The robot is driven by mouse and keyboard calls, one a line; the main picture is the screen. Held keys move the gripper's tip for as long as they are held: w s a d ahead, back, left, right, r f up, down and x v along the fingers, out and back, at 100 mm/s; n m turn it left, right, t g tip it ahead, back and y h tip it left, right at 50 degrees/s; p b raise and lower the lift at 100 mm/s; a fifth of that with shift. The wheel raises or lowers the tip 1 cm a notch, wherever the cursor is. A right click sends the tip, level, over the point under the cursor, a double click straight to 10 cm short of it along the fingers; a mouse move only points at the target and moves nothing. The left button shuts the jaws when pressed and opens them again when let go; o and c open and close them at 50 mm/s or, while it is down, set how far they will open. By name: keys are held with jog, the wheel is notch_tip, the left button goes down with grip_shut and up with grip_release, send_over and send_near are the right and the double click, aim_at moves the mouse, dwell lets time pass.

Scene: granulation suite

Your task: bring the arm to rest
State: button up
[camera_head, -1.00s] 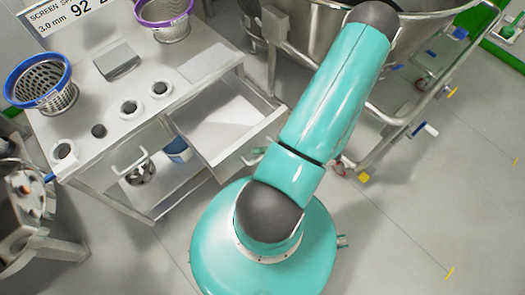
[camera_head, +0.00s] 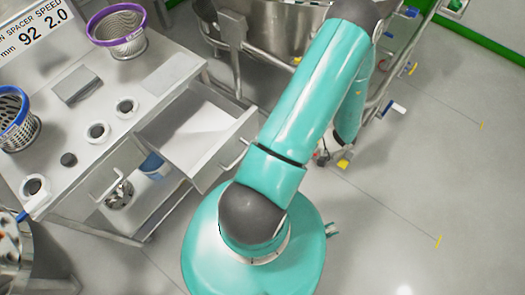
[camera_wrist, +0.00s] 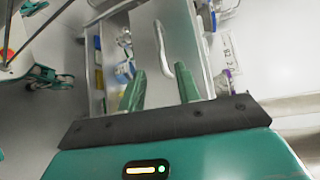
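My teal arm (camera_head: 312,105) reaches up from my round base, bends at a dark grey elbow joint at the top, and its far links hang down just right of the upper arm. My gripper does not show in the head view. In the wrist view, the two green fingers of my gripper (camera_wrist: 160,90) stand apart with nothing held between them. A metal drawer handle (camera_wrist: 164,48) on a pale drawer front shows beyond the fingertips, apart from them as far as I can tell.
A metal bench (camera_head: 150,85) with a pulled-out drawer (camera_head: 218,165) stands left of my arm. On it are a purple-rimmed basket (camera_head: 118,32), a blue-rimmed basket (camera_head: 15,120) and several rings. A large steel vessel (camera_head: 275,25) is behind. Floor at right is clear.

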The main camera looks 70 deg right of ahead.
jog(key=shift+s+d+r, duration=0.1)
jog(key=shift+s+d, duration=0.2)
jog(key=shift+s, duration=0.2)
jog(key=w+a+r+n+g, duration=0.35)
jog(key=w+r+g, duration=0.35)
jog(key=w+r, duration=0.25)
jog(key=w+a+r+n+g, duration=0.2)
jog(key=w+r+n+g, duration=0.35)
jog(key=w+r, duration=0.35)
jog(key=w+a+r+n+t+h, duration=0.2)
jog(key=w+a+r+h, duration=0.1)
jog(key=a+r, duration=0.5)
jog(key=w+a+r+n+t+h, duration=0.2)
jog(key=w+a+r+h, duration=0.2)
jog(key=a+r, duration=0.4)
jog(key=a, duration=0.5)
jog(key=shift+r+n+h, duration=0.15)
jog(key=shift+n+h, duration=0.25)
jog(key=shift+d, duration=0.15)
